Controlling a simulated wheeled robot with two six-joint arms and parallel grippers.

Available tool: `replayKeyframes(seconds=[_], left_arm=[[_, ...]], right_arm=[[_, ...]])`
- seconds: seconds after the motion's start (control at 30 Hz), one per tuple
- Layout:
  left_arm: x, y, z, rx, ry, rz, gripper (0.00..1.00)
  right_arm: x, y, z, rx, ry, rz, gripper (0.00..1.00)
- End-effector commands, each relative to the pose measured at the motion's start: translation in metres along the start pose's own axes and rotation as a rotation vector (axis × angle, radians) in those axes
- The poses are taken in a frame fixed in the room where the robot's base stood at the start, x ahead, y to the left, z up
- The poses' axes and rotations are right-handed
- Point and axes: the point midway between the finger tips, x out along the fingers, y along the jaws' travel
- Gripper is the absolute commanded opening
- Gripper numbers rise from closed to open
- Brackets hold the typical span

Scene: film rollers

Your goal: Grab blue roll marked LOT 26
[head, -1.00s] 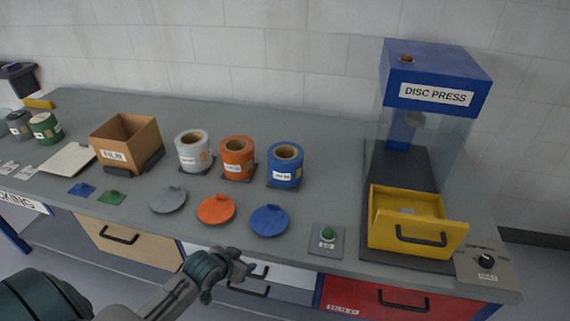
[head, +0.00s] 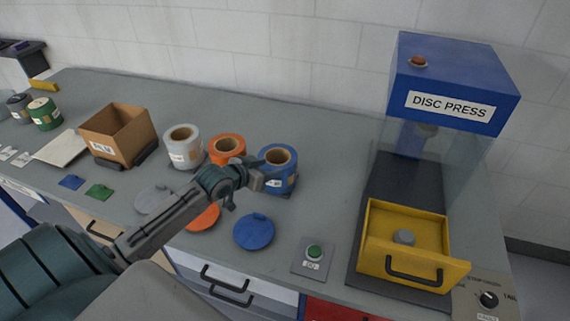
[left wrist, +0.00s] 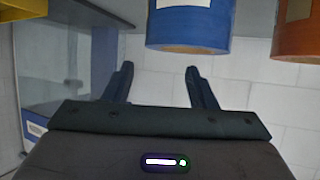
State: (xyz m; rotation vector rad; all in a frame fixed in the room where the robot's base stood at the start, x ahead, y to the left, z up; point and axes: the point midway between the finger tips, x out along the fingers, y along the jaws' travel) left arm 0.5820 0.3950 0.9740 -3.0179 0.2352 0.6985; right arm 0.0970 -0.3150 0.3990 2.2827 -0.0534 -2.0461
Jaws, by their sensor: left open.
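The blue roll (head: 287,178) stands upright on its small dark base on the grey bench, at the right end of a row of three. Its white label is too small to read. The blue roll also shows at the top of the left wrist view (left wrist: 190,30). My left gripper (head: 262,178) is at the front left of the blue roll in the head view, partly covering it. In the left wrist view its two fingers (left wrist: 160,80) are apart with nothing between them, and the roll lies beyond the fingertips. My right gripper is not in view.
An orange roll (head: 228,147) and a white roll (head: 184,150) stand left of the blue one. A blue disc (head: 253,232) lies in front. The disc press (head: 455,80) with its open yellow drawer (head: 415,262) stands right. A cardboard box (head: 110,150) stands left.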

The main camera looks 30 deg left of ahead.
Motion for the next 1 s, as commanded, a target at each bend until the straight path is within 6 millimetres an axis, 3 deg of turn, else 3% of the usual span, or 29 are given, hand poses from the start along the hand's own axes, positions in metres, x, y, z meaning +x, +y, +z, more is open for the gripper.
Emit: replayKeyframes(seconds=[0.2,0.37,0.7,1.0], left_arm=[[0.031,0.001,-0.001,-0.006,-0.001,0.001,0.52],[0.044,0.002,0.000,-0.002,-0.002,0.001,0.52],[0.079,0.004,-0.001,-0.004,-0.002,0.001,0.52],[0.098,0.004,0.002,-0.001,-0.003,0.002,0.52]], right_arm=[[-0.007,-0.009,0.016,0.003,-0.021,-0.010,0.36],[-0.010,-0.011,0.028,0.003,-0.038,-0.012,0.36],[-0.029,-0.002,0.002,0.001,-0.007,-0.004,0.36],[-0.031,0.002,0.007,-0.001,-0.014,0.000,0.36]])
